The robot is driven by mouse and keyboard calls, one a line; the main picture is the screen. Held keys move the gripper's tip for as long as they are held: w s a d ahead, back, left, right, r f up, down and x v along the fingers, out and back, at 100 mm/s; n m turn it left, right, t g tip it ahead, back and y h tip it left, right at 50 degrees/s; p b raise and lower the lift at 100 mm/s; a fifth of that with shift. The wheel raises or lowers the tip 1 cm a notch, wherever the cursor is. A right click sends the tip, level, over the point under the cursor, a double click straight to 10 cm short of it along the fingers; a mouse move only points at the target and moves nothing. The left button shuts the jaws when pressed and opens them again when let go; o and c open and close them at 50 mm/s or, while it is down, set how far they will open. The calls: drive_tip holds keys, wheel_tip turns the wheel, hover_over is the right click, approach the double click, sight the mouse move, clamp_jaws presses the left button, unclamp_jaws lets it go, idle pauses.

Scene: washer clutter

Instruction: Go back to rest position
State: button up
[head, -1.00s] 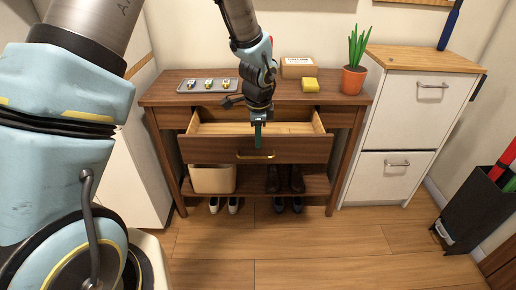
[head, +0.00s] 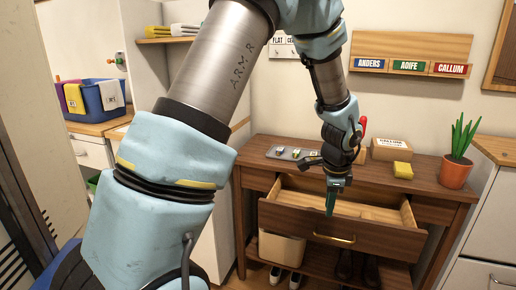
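My gripper (head: 331,202) points down at the open drawer (head: 310,221) of the brown wooden console table (head: 262,150). My arm crosses the middle of the view and hides part of the wall and shelf. The visible part of the drawer's inside looks bare.
A grey tray (head: 281,153), a cardboard box (head: 390,150), a yellow block (head: 402,170) and a potted plant (head: 456,172) stand on the console. A white cabinet (head: 490,235) is at right. A blue basket (head: 100,97) sits on a counter at left. Shoes are below.

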drive_tip(key=s+a+r+n, duration=0.1)
drive_tip(key=a+r+n, duration=0.1)
drive_tip(key=a+n, duration=0.4)
drive_tip(key=s+a+r+n, duration=0.2)
drive_tip(key=a+n, duration=0.5)
drive_tip(key=a, duration=0.7)
drive_tip(key=s+a+r+n, duration=0.2)
drive_tip(key=a+r+n, duration=0.2)
drive_tip(key=a+n, duration=0.3)
drive_tip(key=a+p, duration=0.1)
drive_tip(key=a, duration=0.3)
drive_tip(key=shift+s+y, duration=0.25)
drive_tip(key=shift+y, duration=0.05)
